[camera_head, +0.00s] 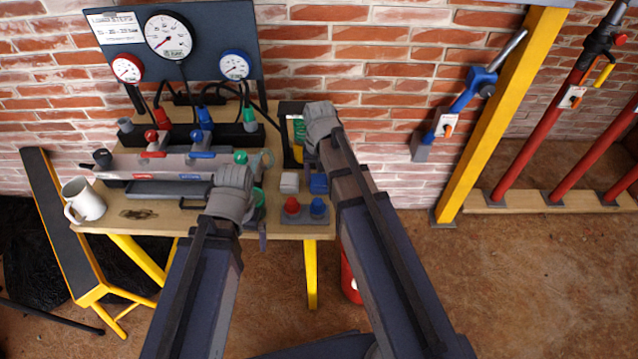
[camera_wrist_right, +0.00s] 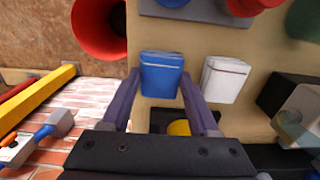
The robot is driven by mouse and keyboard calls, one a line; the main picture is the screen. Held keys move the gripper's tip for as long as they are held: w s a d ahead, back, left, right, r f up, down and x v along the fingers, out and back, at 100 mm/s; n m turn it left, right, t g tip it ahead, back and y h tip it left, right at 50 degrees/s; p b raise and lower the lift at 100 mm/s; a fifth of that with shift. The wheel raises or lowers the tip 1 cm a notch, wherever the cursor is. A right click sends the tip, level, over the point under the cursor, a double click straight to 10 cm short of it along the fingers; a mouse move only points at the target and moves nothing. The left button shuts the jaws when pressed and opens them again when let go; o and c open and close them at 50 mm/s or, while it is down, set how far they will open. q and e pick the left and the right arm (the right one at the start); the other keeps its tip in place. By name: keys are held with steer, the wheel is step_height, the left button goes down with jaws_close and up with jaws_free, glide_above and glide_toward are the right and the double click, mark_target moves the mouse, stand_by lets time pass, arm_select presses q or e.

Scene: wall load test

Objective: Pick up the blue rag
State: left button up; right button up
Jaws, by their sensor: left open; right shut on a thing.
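The blue rag (camera_wrist_right: 161,76) is a small folded block between the two purple fingers of my right gripper (camera_wrist_right: 162,84) in the right wrist view. The gripper is shut on it. In the head view the blue rag (camera_head: 318,184) shows beside my right forearm, near the right end of the workbench, and the arm hides part of it. Whether it is clear of the bench top is hard to tell. My left gripper (camera_head: 261,215) is open over the front of the bench, mostly hidden by its own wrist.
A white folded block (camera_head: 289,183) lies just left of the rag. A grey plate with red and blue knobs (camera_head: 303,211) is in front. A white mug (camera_head: 83,199) stands at the bench's left end. A gauge panel (camera_head: 180,45) rises behind; a yellow post (camera_head: 490,125) stands right.

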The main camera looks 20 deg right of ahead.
mark_target(319, 181)
steer(key=shift+c, duration=0.9)
arm_select(q)
steer(key=shift+r, duration=0.1)
arm_select(e)
steer(key=shift+r, duration=0.15)
arm_select(q)
step_height(319, 181, up, 10)
steer(key=p, duration=1)
arm_select(e)
step_height(319, 181, up, 10)
steer(key=o, duration=0.7)
steer(key=c, duration=0.5)
arm_select(q)
steer(key=shift+c, duration=0.2)
arm_select(e)
steer(key=shift+c, duration=0.2)
